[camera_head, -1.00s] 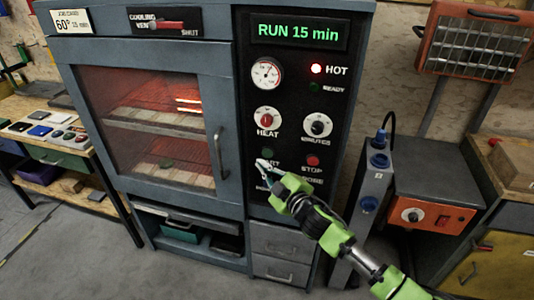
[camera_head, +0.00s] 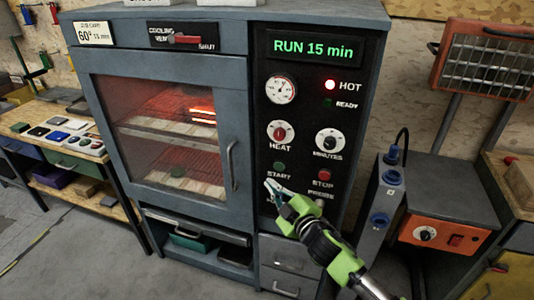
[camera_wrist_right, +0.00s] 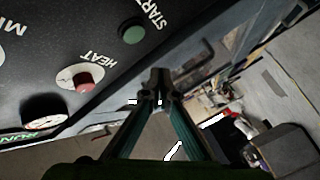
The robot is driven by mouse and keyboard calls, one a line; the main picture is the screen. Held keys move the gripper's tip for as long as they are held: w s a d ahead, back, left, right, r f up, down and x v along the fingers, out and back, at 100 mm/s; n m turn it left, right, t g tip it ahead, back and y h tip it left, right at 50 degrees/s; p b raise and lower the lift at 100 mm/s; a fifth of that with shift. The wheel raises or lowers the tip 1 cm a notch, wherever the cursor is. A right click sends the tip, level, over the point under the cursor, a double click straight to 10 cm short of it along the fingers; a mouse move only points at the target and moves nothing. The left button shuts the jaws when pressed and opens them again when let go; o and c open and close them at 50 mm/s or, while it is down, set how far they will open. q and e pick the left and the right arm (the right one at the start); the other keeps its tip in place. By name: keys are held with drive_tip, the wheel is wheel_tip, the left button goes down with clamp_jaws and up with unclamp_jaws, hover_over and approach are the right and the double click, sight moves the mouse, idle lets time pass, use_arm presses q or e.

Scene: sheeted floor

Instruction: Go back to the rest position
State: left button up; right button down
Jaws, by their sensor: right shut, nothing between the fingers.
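My right gripper (camera_head: 272,188) is shut and empty in front of the oven's black control panel (camera_head: 304,110), just below the green START button (camera_head: 279,167). In the right wrist view its fingertips (camera_wrist_right: 160,84) meet, with the START button (camera_wrist_right: 133,34) and the red HEAT knob (camera_wrist_right: 84,80) on the panel to the left. I cannot tell whether the fingertips touch the panel. The display (camera_head: 313,49) reads "RUN 15 min" and the HOT lamp (camera_head: 330,85) is lit red. My left gripper is not in view.
The oven door (camera_head: 170,130) is shut, with glowing elements inside. A grey unit (camera_head: 382,210) and an orange-fronted box (camera_head: 440,235) stand right of the oven. A workbench (camera_head: 60,140) with small items is at left. Grey floor (camera_head: 75,245) is clear at lower left.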

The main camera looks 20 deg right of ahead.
drive_tip(key=shift+f, duration=0.1)
drive_tip(key=s+d+f+m+g+h, duration=0.1)
drive_tip(key=s+d+f+m+g, duration=0.15)
drive_tip(key=s+f, duration=0.7)
drive_tip(key=s+d+f+m+g+h, duration=0.1)
drive_tip(key=s+d+f+g, duration=0.15)
drive_tip(key=f, duration=1.35)
drive_tip(key=s+d+f+m+g+h, duration=0.1)
drive_tip(key=s+f+m+g, duration=0.15)
drive_tip(key=s+f, duration=0.65)
drive_tip(key=s+f+m+g, duration=0.1)
drive_tip(key=s+f+g, duration=0.1)
drive_tip(key=s+f, duration=0.5)
drive_tip(key=s+a+f+m+g, duration=0.1)
drive_tip(key=s+f+g, duration=0.2)
drive_tip(key=s+f, duration=0.5)
drive_tip(key=s+a+f+m+g, duration=0.1)
drive_tip(key=s+f+g, duration=0.2)
drive_tip(key=s, duration=1.9)
wheel_tip(320, 180, down, 4)
drive_tip(key=shift+f+m+h, duration=0.15)
drive_tip(key=shift+m+h, duration=0.15)
drive_tip(key=shift+m, duration=0.1)
